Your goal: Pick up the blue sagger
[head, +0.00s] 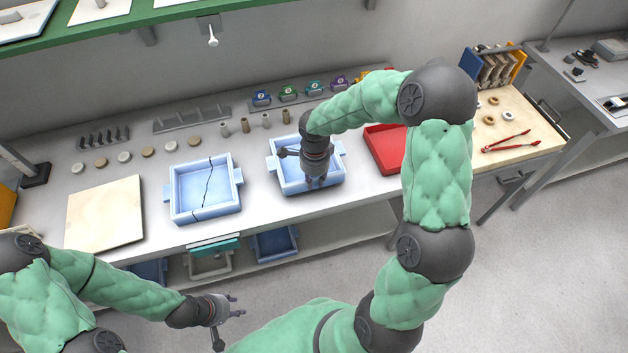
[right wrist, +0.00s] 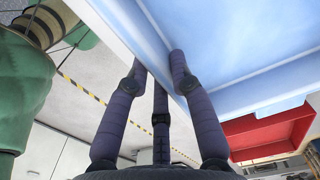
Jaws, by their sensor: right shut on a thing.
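A light blue sagger (head: 275,164), a square open tray with side handles, sits on the bench. My right gripper (head: 316,182) reaches down at its front wall. In the right wrist view, the fingers (right wrist: 159,72) are shut on the wall of the blue sagger (right wrist: 230,50), on both its sides. Part of the sagger is hidden by my gripper in the head view. A second blue sagger (head: 180,192), with a dark crack across its floor, stands to the left. My left gripper (head: 239,306) is open and empty in front of the bench.
A red tray (head: 380,150) stands close to the right of the held sagger; it also shows in the right wrist view (right wrist: 270,132). A pale board (head: 105,212) lies at the left. Small discs and cylinders line the back. Blue bins (head: 273,245) are on the lower shelf.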

